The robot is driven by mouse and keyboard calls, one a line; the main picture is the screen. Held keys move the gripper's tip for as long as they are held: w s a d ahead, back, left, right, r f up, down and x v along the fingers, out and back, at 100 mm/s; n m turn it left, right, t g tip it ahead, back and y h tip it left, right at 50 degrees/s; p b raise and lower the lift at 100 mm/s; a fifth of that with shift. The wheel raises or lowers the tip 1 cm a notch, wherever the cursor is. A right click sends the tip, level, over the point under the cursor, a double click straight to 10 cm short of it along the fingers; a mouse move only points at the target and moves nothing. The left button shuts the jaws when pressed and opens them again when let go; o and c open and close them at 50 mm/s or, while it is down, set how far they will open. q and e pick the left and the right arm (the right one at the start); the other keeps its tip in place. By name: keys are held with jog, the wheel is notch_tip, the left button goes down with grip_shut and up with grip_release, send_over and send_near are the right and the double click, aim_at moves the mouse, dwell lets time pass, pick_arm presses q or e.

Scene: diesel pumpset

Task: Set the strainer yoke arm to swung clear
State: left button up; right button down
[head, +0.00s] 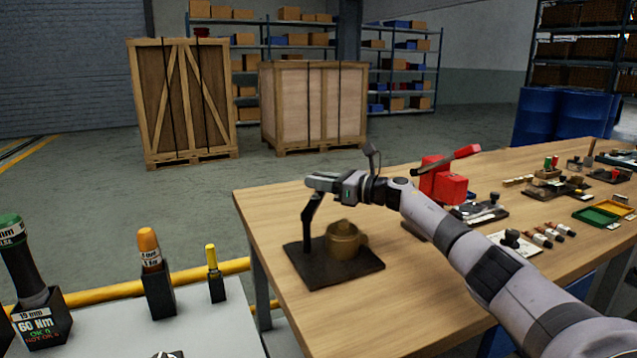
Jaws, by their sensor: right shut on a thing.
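The strainer (345,246) is a brass-coloured round body on a dark base plate (322,277) near the left end of the wooden table. The dark yoke arm (308,228) stands up at the left side of the plate, clear of the strainer's top as seen from here. My right gripper (315,188) reaches in from the right, above and left of the strainer, and is shut on the upper end of the yoke arm. The exact contact at the fingertips is small and dark. My left gripper is out of view.
A red device with a lever (443,182) stands behind my right forearm. Several small parts and a green tray (592,215) lie to the right. A grey bench (215,335) with upright tool holders is at front left. The table's left front corner is bare.

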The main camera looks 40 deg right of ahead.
jog(key=c, duration=1)
grip_release()
jog(key=shift+c, duration=0.2)
jog(key=b+v, duration=0.1)
jog(key=v, duration=0.6)
jog(key=shift+s+r, duration=0.1)
